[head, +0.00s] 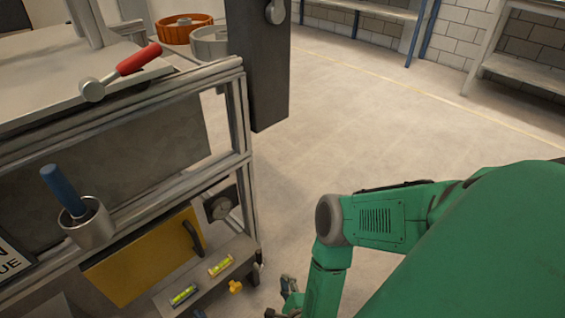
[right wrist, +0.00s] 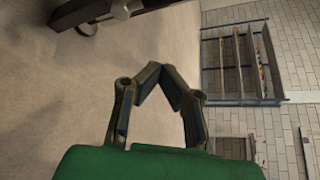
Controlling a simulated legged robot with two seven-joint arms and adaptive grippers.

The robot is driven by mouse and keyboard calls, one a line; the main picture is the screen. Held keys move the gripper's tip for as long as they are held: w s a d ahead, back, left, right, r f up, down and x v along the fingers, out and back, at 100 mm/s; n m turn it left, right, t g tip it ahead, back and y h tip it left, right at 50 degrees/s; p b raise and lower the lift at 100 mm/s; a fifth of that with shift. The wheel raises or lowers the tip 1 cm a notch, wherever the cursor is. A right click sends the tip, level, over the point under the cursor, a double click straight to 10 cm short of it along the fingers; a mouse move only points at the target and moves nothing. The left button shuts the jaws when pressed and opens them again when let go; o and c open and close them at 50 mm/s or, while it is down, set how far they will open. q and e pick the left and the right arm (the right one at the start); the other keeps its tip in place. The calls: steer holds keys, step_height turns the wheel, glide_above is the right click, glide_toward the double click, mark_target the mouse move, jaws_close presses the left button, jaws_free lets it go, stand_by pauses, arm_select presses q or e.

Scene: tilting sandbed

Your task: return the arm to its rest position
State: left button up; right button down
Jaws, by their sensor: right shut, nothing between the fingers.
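My right arm is green and comes in from the right in the head view, bent at the elbow. My right gripper (head: 284,298) is low in that view, over the floor and right of the bench's lower shelf. Only part of it shows at the bottom edge. In the right wrist view my right gripper (right wrist: 161,76) is shut, its fingertips meeting with nothing between them. The left gripper is not in the head view.
The metal bench (head: 243,160) fills the left side. It bears a red-handled hammer (head: 130,66), a metal cup (head: 92,228) with a blue-handled tool, a yellow panel (head: 140,262) and spirit levels (head: 220,265). Open floor (head: 350,110) lies right of it. Shelves (head: 525,65) stand along the far wall.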

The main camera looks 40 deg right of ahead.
steer(key=a+r+n+g+y+p, duration=0.45)
steer(key=a+r+n+y, duration=0.25)
steer(key=a+r+n, duration=0.35)
arm_select(q)
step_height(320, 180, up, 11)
steer(key=p, duration=0.6)
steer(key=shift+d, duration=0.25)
arm_select(e)
steer(key=s+d+r+n+g, duration=0.4)
steer(key=s+r+n, duration=0.3)
steer(key=r+n, duration=0.2)
steer(key=s+d+r+n+g+h, duration=0.1)
steer(key=s+d+r+n+g, duration=0.3)
steer(key=s+r+n, duration=0.3)
step_height(320, 180, up, 2)
steer(key=d+n, duration=0.1)
steer(key=n, duration=0.1)
steer(key=shift+s+r+n, duration=0.2)
steer(key=shift+s+n, duration=0.05)
steer(key=shift+n, duration=0.1)
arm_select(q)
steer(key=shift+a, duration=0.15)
arm_select(e)
steer(key=shift+w+a, duration=0.1)
steer(key=shift+a, duration=0.15)
steer(key=shift+d, duration=0.1)
